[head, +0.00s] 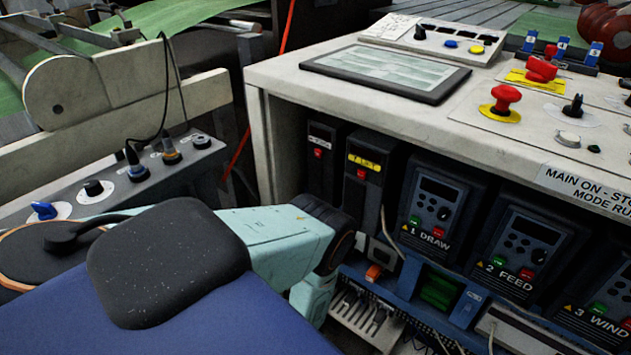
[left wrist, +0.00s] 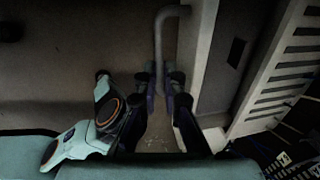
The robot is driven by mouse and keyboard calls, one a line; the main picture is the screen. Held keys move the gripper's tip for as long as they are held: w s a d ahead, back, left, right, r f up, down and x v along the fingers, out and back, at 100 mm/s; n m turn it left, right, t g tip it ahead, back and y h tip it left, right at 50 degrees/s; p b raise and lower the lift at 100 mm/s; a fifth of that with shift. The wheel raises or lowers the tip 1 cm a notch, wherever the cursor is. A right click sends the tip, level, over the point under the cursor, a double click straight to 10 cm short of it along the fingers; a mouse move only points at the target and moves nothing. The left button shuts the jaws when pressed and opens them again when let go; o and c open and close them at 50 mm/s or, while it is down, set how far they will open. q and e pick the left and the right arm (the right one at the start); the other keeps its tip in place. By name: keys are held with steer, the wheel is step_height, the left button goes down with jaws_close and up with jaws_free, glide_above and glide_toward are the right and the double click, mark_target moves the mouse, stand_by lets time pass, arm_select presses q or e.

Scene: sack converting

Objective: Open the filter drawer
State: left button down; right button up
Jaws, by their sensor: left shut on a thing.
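In the left wrist view, a grey bent bar handle (left wrist: 159,45) stands out from a grey front panel (left wrist: 212,62), which I take to be the filter drawer. My left gripper (left wrist: 163,80) has its dark fingers on both sides of the bar and is shut on it. I cannot tell from this view whether the drawer stands out from the cabinet. In the head view my left arm reaches down in front of the control cabinet, and its gripper and the drawer are hidden below. My right gripper is in neither view.
The control cabinet (head: 290,82) has a screen (head: 388,70) and red stop buttons (head: 503,98) on top, with drive units (head: 437,205) inside. A slatted panel (left wrist: 285,75) is right of the handle. Bare floor (left wrist: 75,55) lies to the left.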

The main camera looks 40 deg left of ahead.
arm_select(q)
steer(key=shift+s, duration=0.3)
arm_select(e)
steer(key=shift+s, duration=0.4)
arm_select(q)
steer(key=c, duration=1.7)
jaws_free()
steer(key=shift+w, duration=0.1)
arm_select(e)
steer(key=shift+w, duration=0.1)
arm_select(q)
steer(key=r, duration=0.4)
steer(key=s+r, duration=0.1)
steer(key=r, duration=0.3)
steer(key=s+r, duration=0.1)
steer(key=r, duration=0.2)
steer(key=shift+d+r, duration=0.2)
steer(key=shift+r, duration=0.2)
